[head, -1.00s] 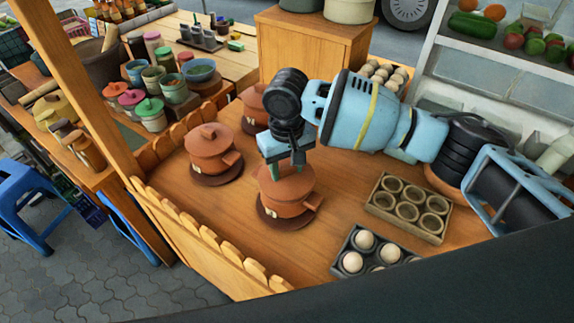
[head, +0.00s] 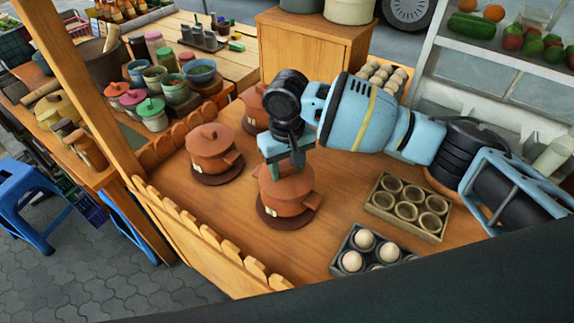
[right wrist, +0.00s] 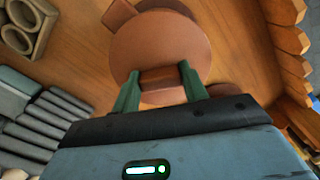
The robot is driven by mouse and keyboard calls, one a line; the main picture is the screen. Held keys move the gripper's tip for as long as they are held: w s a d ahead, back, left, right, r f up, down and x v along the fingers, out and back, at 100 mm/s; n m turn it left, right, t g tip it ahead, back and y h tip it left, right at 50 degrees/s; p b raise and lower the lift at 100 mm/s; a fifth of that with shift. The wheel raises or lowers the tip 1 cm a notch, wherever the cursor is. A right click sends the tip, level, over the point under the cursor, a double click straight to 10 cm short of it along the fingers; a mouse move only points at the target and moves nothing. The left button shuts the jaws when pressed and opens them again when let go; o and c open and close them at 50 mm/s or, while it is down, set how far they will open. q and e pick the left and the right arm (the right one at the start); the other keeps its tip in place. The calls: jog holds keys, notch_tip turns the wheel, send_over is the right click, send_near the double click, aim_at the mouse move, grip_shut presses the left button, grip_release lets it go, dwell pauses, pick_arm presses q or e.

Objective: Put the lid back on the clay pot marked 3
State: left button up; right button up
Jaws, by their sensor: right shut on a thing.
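A brown clay pot (head: 285,203) stands on a dark round mat (head: 268,217) at the middle of the wooden counter, with a small white mark too small to read. My right gripper (head: 288,168) is over this pot, pointing down. In the right wrist view its green fingers (right wrist: 160,85) are shut on the brown knob of a round clay lid (right wrist: 160,45). The lid is at the pot's top; I cannot tell whether it rests fully on the rim. A similar lidded pot (head: 211,152) stands to the left. Another (head: 253,105) is behind, partly hidden by my arm. My left gripper is out of view.
A tan tray of empty cups (head: 437,235) and a dark egg carton (head: 343,262) lie to the right on the counter. A scalloped wooden fence (head: 205,235) edges the counter at left. Eggs (head: 385,73) sit behind my right arm.

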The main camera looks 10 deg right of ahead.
dwell(0.3)
jog(key=o, duration=1.1)
jog(key=shift+o, duration=0.5)
jog(key=o, duration=0.4)
jog(key=shift+r, duration=0.1)
jog(key=shift+r, duration=3.4)
jog(key=shift+c, duration=0.4)
grip_shut()
